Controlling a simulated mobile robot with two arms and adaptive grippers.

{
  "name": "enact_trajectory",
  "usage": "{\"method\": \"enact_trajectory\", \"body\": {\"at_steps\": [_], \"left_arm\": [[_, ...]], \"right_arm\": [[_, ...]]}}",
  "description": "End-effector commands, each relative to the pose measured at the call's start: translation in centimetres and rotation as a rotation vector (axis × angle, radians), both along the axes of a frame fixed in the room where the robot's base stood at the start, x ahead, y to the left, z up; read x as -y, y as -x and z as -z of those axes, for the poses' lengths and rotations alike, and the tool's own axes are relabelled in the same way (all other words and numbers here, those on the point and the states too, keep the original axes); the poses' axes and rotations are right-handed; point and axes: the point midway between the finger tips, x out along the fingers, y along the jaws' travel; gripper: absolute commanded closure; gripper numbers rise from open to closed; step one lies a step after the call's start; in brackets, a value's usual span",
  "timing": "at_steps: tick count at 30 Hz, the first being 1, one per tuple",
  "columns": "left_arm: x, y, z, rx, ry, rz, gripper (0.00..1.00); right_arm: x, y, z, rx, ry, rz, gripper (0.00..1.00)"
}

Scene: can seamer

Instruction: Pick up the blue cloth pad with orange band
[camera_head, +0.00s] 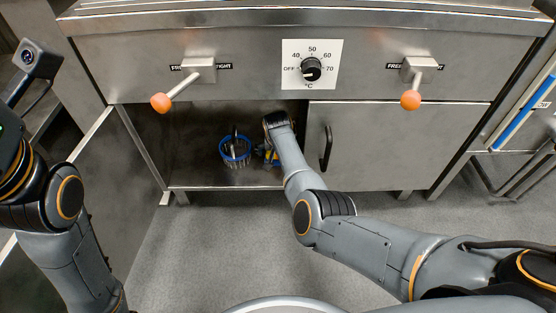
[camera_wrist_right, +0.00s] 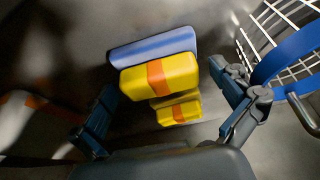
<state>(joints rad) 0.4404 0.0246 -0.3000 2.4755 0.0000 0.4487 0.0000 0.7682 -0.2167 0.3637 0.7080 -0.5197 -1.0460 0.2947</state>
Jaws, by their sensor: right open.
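In the right wrist view, a blue pad (camera_wrist_right: 152,47) lies at the far side of a small group of pads; no orange band shows on its visible part. Two yellow pads, each with an orange band, lie nearer: a larger one (camera_wrist_right: 160,77) and a smaller one (camera_wrist_right: 180,112). My right gripper (camera_wrist_right: 165,95) is open, its fingers to either side of the group, and nothing is gripped. In the head view, my right arm reaches into the open cabinet compartment and largely hides the pads. My left gripper is out of view; only its arm shows at left.
A blue-rimmed wire basket (camera_head: 235,152) stands left of my right gripper; it shows close by in the right wrist view (camera_wrist_right: 290,55). A closed door (camera_head: 400,145) with a dark handle is to the right. Orange-knobbed levers (camera_head: 161,102) (camera_head: 411,100) project above the compartment.

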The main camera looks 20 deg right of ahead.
Motion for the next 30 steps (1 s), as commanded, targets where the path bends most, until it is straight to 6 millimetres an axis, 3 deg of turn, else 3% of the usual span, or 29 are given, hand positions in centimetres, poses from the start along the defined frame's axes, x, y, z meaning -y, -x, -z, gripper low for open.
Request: {"method": "enact_trajectory", "body": {"at_steps": [7,15,30], "left_arm": [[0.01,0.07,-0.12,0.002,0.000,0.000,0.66],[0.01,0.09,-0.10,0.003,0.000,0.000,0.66],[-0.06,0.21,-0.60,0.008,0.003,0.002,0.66]], "right_arm": [[0.01,-0.03,0.00,0.000,0.000,0.000,0.00],[0.01,0.02,0.05,-0.001,0.000,0.000,0.55],[0.14,0.28,-0.23,-0.007,-0.001,-0.001,0.57]]}}
